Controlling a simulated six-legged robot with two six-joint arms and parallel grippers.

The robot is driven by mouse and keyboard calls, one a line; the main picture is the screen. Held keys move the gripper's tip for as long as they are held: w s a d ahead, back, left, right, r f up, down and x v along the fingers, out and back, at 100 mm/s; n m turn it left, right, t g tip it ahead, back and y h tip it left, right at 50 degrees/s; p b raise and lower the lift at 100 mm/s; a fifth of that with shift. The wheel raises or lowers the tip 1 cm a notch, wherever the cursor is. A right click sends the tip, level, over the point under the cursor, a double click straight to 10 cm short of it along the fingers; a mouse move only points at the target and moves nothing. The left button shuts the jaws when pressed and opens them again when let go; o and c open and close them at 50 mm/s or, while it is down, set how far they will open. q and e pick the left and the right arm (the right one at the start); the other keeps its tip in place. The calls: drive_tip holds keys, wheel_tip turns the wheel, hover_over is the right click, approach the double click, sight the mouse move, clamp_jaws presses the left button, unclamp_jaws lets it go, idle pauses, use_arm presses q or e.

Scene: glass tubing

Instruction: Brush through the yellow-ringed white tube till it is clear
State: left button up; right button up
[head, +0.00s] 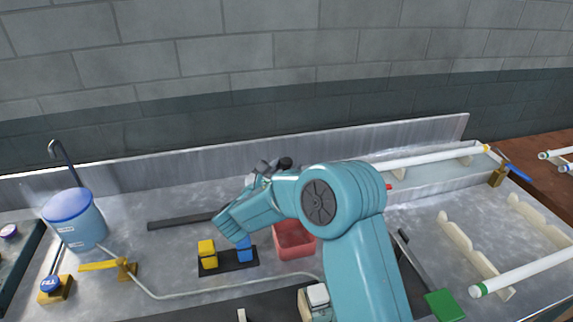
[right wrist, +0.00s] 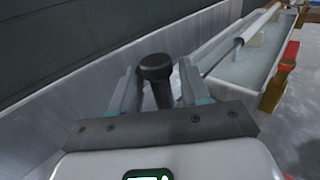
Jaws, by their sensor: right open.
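The white tube with a yellow ring (head: 430,159) lies in a shallow trough at the back right, its ringed end to the right. A white tube in the trough, likely the same one, shows in the right wrist view (right wrist: 258,24). My right gripper (head: 266,168) is over the back of the bench, left of that tube. In the right wrist view its fingers (right wrist: 156,88) are open, with a black round-ended handle (right wrist: 155,68) between them. I cannot tell whether they touch it. My left gripper is not in view.
A green-ringed white tube (head: 525,270) rests on cream supports (head: 475,246) at the right. A red bin (head: 293,240), yellow and blue blocks (head: 208,254), a blue bucket (head: 75,220) and a pale hose (head: 215,291) occupy the left and middle. A wall backs the bench.

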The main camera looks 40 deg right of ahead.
drive_tip(key=shift+w+d, duration=0.15)
drive_tip(key=shift+d, duration=0.35)
clamp_jaws()
drive_tip(key=s+d+b, duration=0.2)
drive_tip(key=s+d, duration=0.2)
drive_tip(key=d, duration=0.4)
drive_tip(key=shift+s+d, duration=0.2)
drive_tip(key=shift+s, duration=0.1)
unclamp_jaws()
